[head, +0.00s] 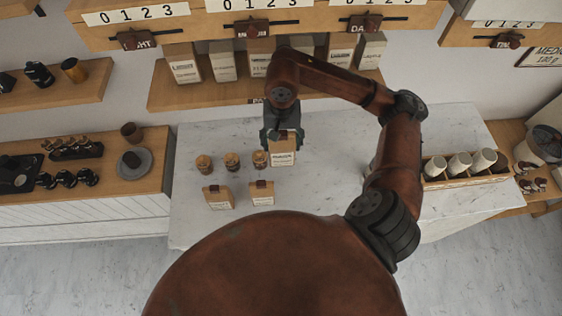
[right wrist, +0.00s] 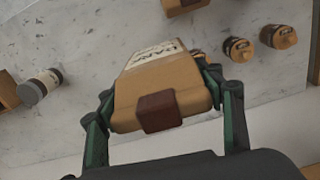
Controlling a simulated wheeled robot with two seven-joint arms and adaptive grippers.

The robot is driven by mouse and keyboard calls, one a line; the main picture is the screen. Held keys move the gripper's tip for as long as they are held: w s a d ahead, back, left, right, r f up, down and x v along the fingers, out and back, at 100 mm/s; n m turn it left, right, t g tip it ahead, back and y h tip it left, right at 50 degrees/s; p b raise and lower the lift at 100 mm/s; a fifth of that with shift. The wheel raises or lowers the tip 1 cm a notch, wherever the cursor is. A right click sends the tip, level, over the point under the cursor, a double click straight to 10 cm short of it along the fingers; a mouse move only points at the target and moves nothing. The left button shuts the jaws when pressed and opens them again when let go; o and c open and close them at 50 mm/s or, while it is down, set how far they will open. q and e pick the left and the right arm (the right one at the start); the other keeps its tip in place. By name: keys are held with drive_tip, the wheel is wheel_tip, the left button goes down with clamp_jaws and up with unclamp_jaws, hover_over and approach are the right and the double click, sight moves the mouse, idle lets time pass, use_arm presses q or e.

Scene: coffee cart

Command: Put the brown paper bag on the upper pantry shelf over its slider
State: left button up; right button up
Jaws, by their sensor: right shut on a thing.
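My right gripper (head: 281,136) is shut on a brown paper bag (head: 283,156) with a white label. In the head view the bag is over the marble counter, beside the cork-topped jars; I cannot tell how high it is. The right wrist view shows the bag (right wrist: 160,90) between the green-edged fingers, with a dark brown clip (right wrist: 158,112) on its near end. A wooden pantry board (head: 190,35) at the top carries 0–3 scales and dark red sliders (head: 252,28). Its upper surface is largely out of frame. My left gripper is not in view.
A lower shelf (head: 185,98) holds several labelled bags. Two more brown bags (head: 218,197) (head: 261,193) lie on the marble counter (head: 330,205), near three jars (head: 232,161). A wooden tray (head: 437,184) of cups stands right of my arm. The counter's front middle is fairly clear.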

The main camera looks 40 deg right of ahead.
sight(283, 159)
drive_tip(key=f, duration=0.2)
drive_tip(key=f+p, duration=0.1)
drive_tip(key=f, duration=0.2)
drive_tip(key=s+f+p, duration=0.1)
drive_tip(key=f, duration=0.2)
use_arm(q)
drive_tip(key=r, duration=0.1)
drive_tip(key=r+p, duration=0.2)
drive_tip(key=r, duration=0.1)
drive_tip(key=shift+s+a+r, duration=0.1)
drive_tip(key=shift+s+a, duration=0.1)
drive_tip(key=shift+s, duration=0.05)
use_arm(e)
wheel_tip(283, 159, down, 9)
drive_tip(key=shift+w, duration=0.15)
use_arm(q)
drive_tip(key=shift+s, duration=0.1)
use_arm(e)
drive_tip(key=shift+f+b, duration=0.15)
drive_tip(key=shift+b, duration=0.15)
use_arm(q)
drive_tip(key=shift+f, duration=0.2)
use_arm(e)
drive_tip(key=o, duration=1.4)
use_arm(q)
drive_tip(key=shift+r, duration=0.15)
use_arm(e)
drive_tip(key=shift+r, duration=0.2)
